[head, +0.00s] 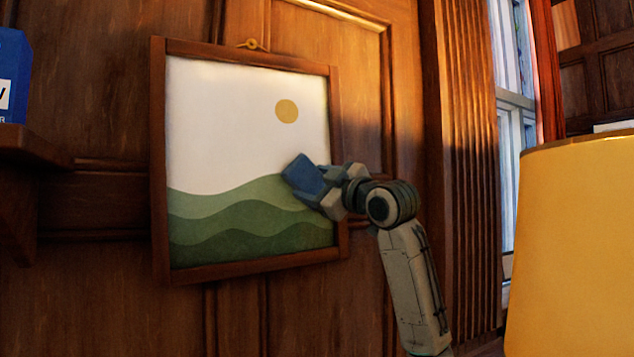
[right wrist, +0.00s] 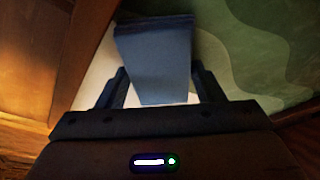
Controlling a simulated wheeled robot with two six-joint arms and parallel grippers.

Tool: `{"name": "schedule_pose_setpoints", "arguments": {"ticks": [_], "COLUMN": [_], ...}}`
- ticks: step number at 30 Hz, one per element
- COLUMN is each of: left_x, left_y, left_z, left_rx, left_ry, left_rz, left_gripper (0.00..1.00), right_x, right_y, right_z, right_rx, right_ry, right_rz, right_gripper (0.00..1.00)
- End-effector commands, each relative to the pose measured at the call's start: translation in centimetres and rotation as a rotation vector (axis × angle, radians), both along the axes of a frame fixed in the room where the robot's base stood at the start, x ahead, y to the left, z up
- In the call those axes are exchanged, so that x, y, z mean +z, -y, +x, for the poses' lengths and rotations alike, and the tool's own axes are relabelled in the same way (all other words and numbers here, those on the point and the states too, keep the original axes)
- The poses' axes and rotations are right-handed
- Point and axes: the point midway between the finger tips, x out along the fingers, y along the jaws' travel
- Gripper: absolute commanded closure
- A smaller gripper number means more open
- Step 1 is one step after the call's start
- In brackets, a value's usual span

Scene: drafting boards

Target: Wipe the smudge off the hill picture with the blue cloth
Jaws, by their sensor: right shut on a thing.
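The hill picture (head: 240,130) hangs on the panelled wall in a wooden frame, with green hills, a white sky and a yellow sun. My right gripper (head: 325,190) is in front of its right part and is shut on the blue cloth (head: 304,181). The cloth is by the upper edge of the hills; I cannot tell whether it touches the picture. In the right wrist view the cloth (right wrist: 155,60) sits between the fingers, with the hills (right wrist: 250,50) behind it. I see no smudge; the cloth and gripper hide part of the picture. My left gripper is not in view.
A wooden shelf (head: 30,150) with a blue box (head: 14,75) juts out left of the picture. A large yellow object (head: 572,250) stands at the right front. A window (head: 513,130) is behind it. The space before the picture's left part is clear.

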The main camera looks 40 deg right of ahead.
Motion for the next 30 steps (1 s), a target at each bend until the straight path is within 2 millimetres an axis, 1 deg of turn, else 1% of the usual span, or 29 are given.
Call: {"name": "schedule_pose_setpoints", "arguments": {"ticks": [5, 9, 16, 25, 30], "left_x": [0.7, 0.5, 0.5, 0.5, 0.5], "left_y": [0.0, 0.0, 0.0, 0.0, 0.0], "left_z": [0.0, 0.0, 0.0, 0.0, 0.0], "left_rx": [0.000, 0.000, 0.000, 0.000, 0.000], "left_ry": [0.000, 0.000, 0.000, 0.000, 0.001], "left_rz": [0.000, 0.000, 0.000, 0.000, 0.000], "left_gripper": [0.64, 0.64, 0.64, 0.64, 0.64], "right_x": [-0.2, -0.6, -0.8, -1.2, -1.3], "right_y": [-1.5, -2.7, -3.7, -6.2, -6.7], "right_z": [0.4, 0.6, 0.8, 1.2, 1.3], "right_rx": [0.003, 0.004, 0.003, 0.004, 0.002], "right_ry": [-0.003, -0.001, -0.003, -0.001, -0.002], "right_rz": [-0.001, 0.000, 0.000, 0.001, 0.001], "right_gripper": [0.57, 0.57, 0.57, 0.57, 0.57]}}
